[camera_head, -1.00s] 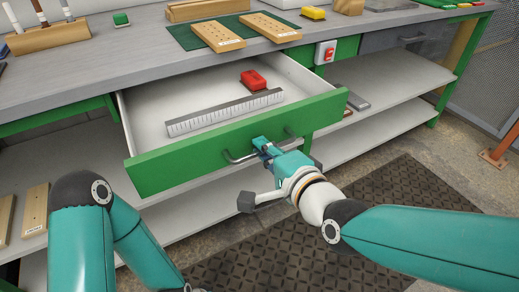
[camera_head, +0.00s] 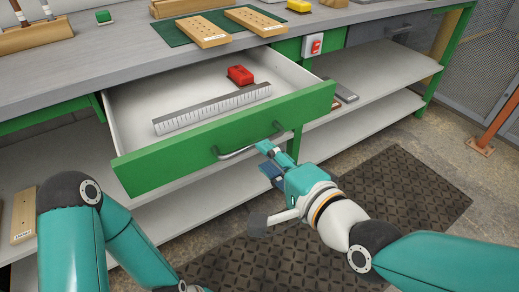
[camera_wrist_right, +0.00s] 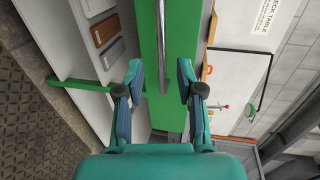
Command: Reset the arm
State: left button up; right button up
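My right gripper (camera_head: 268,160) is just in front of the open green drawer (camera_head: 180,158), below and to the right of its metal handle (camera_head: 248,143). In the right wrist view my right gripper (camera_wrist_right: 160,80) has its two fingers spread apart with nothing between them. The drawer front and its handle (camera_wrist_right: 163,45) show beyond the fingertips. The handle is clear of the fingers. My left arm shows at the lower left of the head view, but its gripper is out of the picture.
The drawer holds a red block (camera_head: 240,75) and a long ruler-like bar (camera_head: 212,108). On the bench are a green mat (camera_head: 190,30) and drilled wooden boards (camera_head: 203,32). A red switch (camera_head: 312,45) is on the bench front. A dark floor mat (camera_head: 395,195) lies on the right.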

jog(key=shift+s+d+r, duration=0.1)
jog(key=shift+s+d, duration=0.25)
jog(key=shift+s, duration=0.2)
